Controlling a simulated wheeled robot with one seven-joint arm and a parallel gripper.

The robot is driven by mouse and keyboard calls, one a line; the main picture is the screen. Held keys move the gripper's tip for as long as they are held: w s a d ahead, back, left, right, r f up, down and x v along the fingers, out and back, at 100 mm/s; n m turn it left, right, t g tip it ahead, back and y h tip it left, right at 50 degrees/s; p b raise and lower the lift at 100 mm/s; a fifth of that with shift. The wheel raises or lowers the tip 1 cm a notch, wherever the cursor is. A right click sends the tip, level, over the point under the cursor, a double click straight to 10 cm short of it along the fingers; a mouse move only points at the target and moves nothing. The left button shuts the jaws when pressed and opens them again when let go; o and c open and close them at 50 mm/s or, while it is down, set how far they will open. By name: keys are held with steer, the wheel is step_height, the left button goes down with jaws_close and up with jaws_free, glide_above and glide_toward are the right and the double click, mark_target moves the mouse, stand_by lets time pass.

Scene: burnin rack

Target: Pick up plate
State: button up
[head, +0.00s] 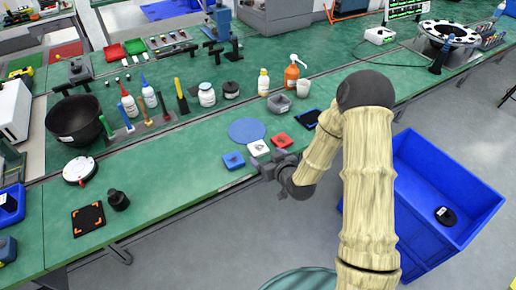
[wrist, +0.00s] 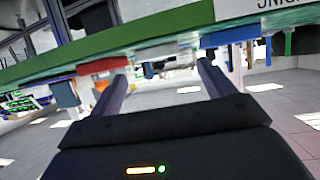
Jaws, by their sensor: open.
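A flat round blue plate (head: 247,130) lies on the green bench in the head view, behind a small row of blocks. My gripper (head: 277,166) is at the bench's front edge, in front of the blocks and apart from the plate. In the wrist view, which is upside down, my gripper's two fingers (wrist: 163,75) are spread with nothing between them.
A blue block (head: 233,160), a white block (head: 258,148) and a red block (head: 282,140) stand between my gripper and the plate. A grey cup (head: 279,103) and bottles stand behind. A blue bin (head: 455,205) is on the floor at right.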

mark_target(260, 150)
steer(key=shift+w+a+f, duration=0.1)
steer(key=shift+w, duration=0.1)
steer(key=shift+w, duration=0.1)
steer(key=shift+p+x, duration=0.65)
steer(key=shift+x, duration=1.9)
steer(key=c, duration=1.1)
